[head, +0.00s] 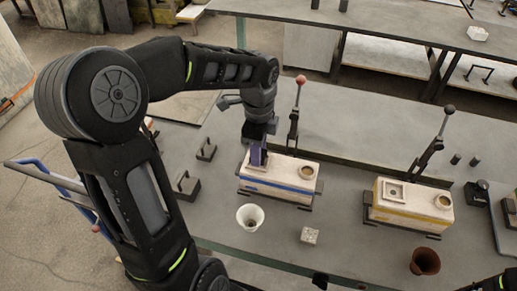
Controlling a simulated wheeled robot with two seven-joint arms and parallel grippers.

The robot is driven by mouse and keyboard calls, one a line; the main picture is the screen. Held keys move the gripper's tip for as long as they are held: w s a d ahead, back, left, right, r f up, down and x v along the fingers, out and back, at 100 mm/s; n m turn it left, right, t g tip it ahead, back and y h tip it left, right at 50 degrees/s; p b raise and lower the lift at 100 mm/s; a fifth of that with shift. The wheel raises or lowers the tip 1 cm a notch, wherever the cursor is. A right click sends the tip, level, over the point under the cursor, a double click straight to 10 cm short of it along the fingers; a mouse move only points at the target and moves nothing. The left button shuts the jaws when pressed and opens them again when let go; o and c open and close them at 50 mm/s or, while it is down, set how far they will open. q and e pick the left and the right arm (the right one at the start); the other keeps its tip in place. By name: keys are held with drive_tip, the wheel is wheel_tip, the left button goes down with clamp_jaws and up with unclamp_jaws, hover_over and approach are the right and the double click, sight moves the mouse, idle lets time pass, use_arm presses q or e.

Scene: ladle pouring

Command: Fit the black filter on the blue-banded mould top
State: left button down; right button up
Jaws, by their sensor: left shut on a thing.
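The blue-banded mould (280,187) stands on the table in the middle of the head view. It is a pale block with a blue stripe, and a round pouring cup (307,171) shows at the right of its top. My left gripper (258,158) points down over the left part of the mould top. It is shut on a small dark thing, taken to be the black filter, which the fingers mostly hide. I cannot tell whether it touches the mould. My right gripper is not in view; only a bit of my right arm shows at the bottom right corner.
A yellow-banded mould (411,207) with a square opening stands to the right. A white funnel cup (250,217), a pale speckled block (310,235) and a brown cup (425,262) stand in front. Upright levers with red (301,79) and dark (449,108) knobs rise behind the moulds.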

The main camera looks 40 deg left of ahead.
use_arm(q)
drive_tip(key=shift+s+d+f+b, duration=0.1)
drive_tip(key=shift+f+b, duration=0.35)
drive_tip(key=shift+f, duration=0.3)
idle(0.3)
drive_tip(key=c, duration=1.3)
unclamp_jaws()
drive_tip(key=o, duration=0.4)
drive_tip(key=shift+s+f, duration=0.1)
drive_tip(key=shift+f, duration=0.05)
drive_tip(key=shift+o, duration=0.2)
drive_tip(key=r, duration=0.8)
drive_tip(key=shift+w+r+b, duration=0.25)
drive_tip(key=shift+r+b, duration=0.05)
drive_tip(key=shift+b, duration=0.05)
